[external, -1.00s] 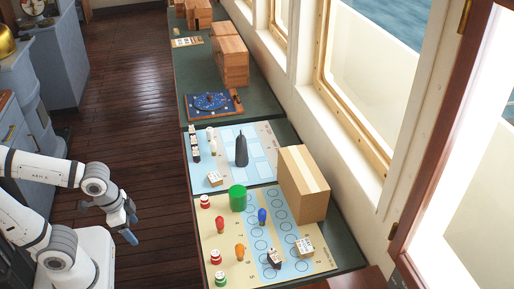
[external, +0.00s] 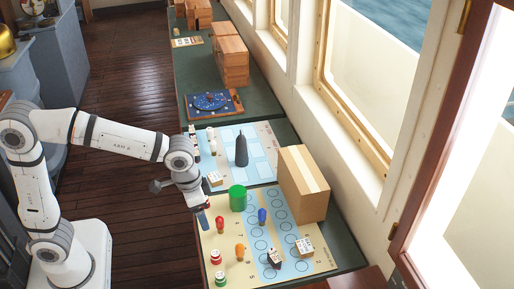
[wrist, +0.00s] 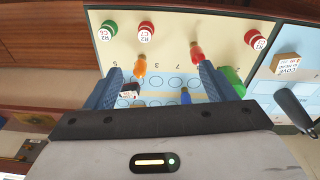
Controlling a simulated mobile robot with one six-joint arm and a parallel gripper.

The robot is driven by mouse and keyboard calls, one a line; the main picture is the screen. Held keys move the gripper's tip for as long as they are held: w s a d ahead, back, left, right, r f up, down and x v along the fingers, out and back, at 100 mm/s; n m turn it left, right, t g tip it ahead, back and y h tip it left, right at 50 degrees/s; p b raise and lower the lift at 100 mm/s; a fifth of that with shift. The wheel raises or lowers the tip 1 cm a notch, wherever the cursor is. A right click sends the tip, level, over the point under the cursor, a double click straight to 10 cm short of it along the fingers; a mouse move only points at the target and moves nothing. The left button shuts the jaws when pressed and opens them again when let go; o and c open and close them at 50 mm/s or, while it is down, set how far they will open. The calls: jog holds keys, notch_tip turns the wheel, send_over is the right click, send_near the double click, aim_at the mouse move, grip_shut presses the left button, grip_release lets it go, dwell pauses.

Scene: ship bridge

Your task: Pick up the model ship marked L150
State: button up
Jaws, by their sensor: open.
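A small dark model ship with a white label (external: 274,259) stands on the near chart, on its blue band. In the wrist view a dark ship with a white label (wrist: 130,93) shows beside the left finger, partly hidden by it. Its marking is too small to read. More small dark, white-labelled pieces (external: 194,131) stand at the far chart's left edge, partly hidden by my arm. I cannot tell which is L150. My gripper (external: 204,220) is open and empty, pointing down over the near chart's left edge. Its blue fingers (wrist: 160,68) are spread in the wrist view.
The near chart holds a green cylinder (external: 237,198), a blue peg (external: 262,216), a red peg (external: 220,224), an orange peg (external: 240,252), red and green labelled pieces and a labelled block (external: 304,247).

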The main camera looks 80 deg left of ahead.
jog(key=w+d+f+n+p, duration=0.1)
jog(key=w+d, duration=0.1)
jog(key=w, duration=0.5)
jog(key=w+d+f+p, duration=0.2)
jog(key=w+d, duration=0.1)
jog(key=w, duration=0.3)
jog(key=g+p, duration=0.1)
send_over(275, 258)
jog(key=shift+n, duration=0.3)
jog(key=f, duration=0.5)
jog(key=shift+w+a+f, duration=0.25)
jog(key=shift+f, duration=0.05)
jog(key=f+p, duration=0.1)
jog(key=f, duration=0.1)
jog(key=f+p, duration=0.1)
jog(key=f, duration=0.3)
jog(key=shift+s+d+f+p, duration=0.15)
jog(key=shift+s+f+p, duration=0.2)
jog(key=shift+f+p, duration=0.05)
jog(key=shift+f, duration=0.6)
jog(key=c, duration=1.1)
